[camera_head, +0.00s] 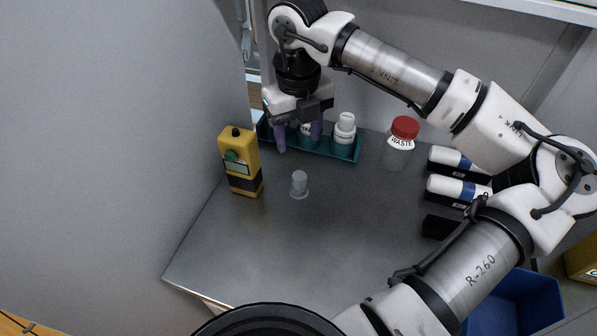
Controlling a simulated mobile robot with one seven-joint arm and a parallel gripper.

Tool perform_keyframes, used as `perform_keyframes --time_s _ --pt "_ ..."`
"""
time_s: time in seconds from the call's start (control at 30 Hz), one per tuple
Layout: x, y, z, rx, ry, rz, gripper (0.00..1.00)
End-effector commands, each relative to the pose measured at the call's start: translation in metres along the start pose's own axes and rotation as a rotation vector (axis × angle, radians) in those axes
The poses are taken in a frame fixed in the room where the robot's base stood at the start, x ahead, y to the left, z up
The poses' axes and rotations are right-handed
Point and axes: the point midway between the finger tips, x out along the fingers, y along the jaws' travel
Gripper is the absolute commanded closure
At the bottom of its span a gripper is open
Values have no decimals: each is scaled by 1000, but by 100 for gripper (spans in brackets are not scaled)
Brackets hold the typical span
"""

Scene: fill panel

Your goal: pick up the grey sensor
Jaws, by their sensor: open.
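A small pale grey piece with a round top and a wider base (299,184), the only thing here that fits the grey sensor, stands upright on the metal table (330,240). My gripper (298,140) is behind it and apart from it, pointing down over the teal rack (342,151). Its two purple fingers are spread around or in front of a white labelled bottle (305,129) in the rack. I cannot tell whether they touch that bottle. My wrist hides part of the rack.
A yellow handheld meter (240,160) stands left of the grey piece. A second white bottle (344,131) stands in the rack. A red-capped waste jar (401,142) and blue-and-white cylinders (447,188) are to the right. A blue bin (515,305) is at lower right. The table's front middle is clear.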

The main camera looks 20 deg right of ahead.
Motion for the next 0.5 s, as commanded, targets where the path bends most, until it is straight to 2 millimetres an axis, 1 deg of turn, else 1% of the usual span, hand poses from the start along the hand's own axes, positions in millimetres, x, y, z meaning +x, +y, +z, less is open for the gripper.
perform_keyframes --time_s 0.1,0.2,0.3,0.5 --pt "23 1 -1 -1 3 5 46" --pt "41 1 0 -1 1 5 46" --pt "53 1 0 0 1 3 46" --pt "65 1 -1 0 1 4 46"
